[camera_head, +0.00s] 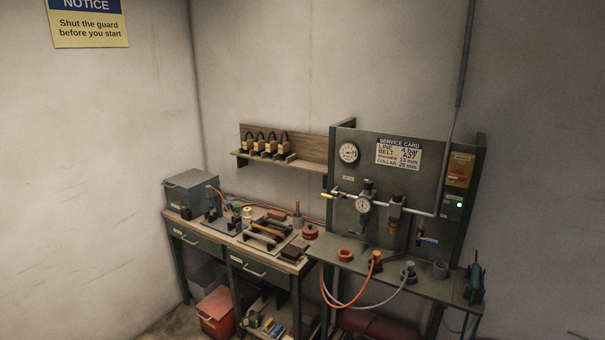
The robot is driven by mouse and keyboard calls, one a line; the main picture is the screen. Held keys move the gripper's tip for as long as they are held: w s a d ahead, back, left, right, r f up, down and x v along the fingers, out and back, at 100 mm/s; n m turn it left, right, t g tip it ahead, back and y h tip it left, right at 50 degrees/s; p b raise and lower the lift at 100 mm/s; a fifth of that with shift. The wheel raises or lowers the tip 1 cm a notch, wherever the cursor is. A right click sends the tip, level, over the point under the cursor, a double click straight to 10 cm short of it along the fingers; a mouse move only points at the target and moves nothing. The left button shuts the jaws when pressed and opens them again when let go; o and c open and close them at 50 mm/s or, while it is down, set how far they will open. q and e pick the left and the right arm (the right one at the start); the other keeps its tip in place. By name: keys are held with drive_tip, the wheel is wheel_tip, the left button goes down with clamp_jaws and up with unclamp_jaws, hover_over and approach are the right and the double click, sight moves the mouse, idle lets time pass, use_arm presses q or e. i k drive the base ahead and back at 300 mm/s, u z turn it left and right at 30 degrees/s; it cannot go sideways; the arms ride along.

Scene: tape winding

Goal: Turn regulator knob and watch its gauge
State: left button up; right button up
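The regulator knob (368,184) is a small dark cap on top of the regulator, which is mounted on the grey-green panel (318,238) at the right. The regulator's round white gauge (362,205) sits just below the knob; its needle is too small to read. A larger round gauge (348,152) is set higher on the panel, also too small to read. A service card (398,153) beside it gives "LINE 4 bar". Neither of my grippers is in view, and nothing touches the knob.
A yellow-handled valve (330,196) is left of the regulator and a blue-handled one (428,239) is lower right. Orange (362,287) and grey (385,296) hoses loop below the panel's shelf (440,290). The workbench (225,236) at left holds tools and a grey box (192,190).

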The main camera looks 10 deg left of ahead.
sight(368, 184)
drive_tip(key=u, duration=0.25)
drive_tip(key=i, duration=1.35)
drive_tip(key=z, duration=0.7)
